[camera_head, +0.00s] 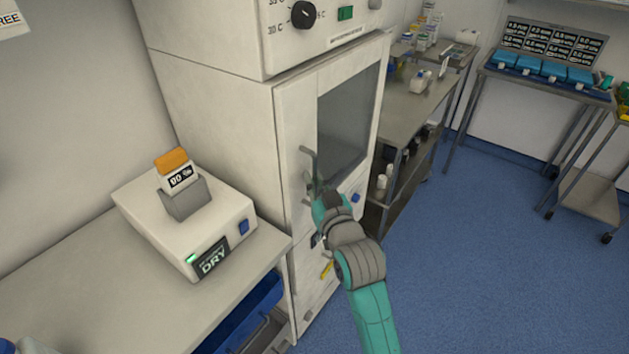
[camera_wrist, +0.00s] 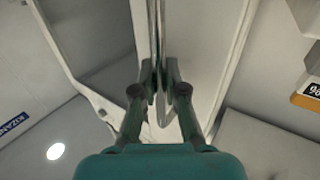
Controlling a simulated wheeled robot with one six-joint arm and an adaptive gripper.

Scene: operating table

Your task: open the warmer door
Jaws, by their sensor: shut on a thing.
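The warmer (camera_head: 225,125) is a tall off-white cabinet with a dial and a green switch on its upper panel. Its door (camera_head: 295,130) has a dark window (camera_head: 347,115) and looks flush with the cabinet front; I see no clear gap. The grey bar handle (camera_head: 306,152) stands upright on the left part of the door. My gripper (camera_head: 317,190) is at the lower part of the handle, shut on it. In the wrist view the handle (camera_wrist: 157,30) runs down between the two fingers of my gripper (camera_wrist: 160,78), which partly hide it.
A counter (camera_head: 70,285) at the left bears a white device (camera_head: 190,225) with a "DRY" display and an orange-topped block. A metal shelf cart (camera_head: 415,100) stands just right of the warmer. The blue floor (camera_head: 480,250) at the right is clear.

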